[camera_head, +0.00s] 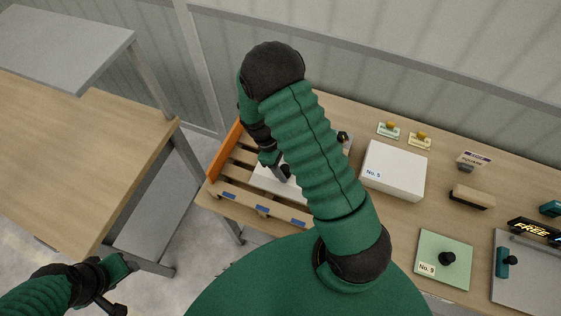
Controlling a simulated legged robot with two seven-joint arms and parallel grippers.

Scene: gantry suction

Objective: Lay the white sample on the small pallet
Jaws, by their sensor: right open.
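The small pallet (238,156) is a slatted wooden frame with blue marks along its front and an orange strip at its left end. A flat white sample (264,181) lies over its right part, mostly hidden behind my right arm. My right gripper (281,173) points down just above or at the white sample and is open. I cannot tell whether it touches the sample. My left gripper (118,288) is low at the left, away from the pallet, and its jaws are unclear.
Right of my arm stand a white box (397,168) marked No. 5, a green plate (431,255) marked No. 9 with a black knob, and a brown block (472,196). Small yellow-topped items (389,129) sit behind. A separate wooden table (75,150) is at left.

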